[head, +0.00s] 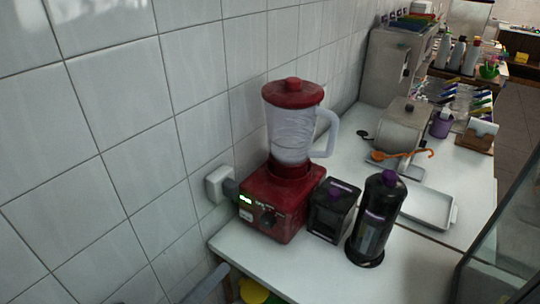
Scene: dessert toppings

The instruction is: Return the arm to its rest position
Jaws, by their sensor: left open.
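A small grey part at the bottom edge, left of centre, appears to be part of my left gripper (207,284). It is low, beside the tiled wall and in front of the near left corner of the white counter (300,272). Its fingertips do not show clearly, and I see nothing held in it. It is apart from the things on the counter. My right gripper is not in view.
A red blender (272,203), a black box (332,210) and a dark bottle (377,218) stand near the counter's front. Behind are a white tray (428,208) and a metal machine (402,126). A glass panel (512,225) stands at right. The front counter strip is clear.

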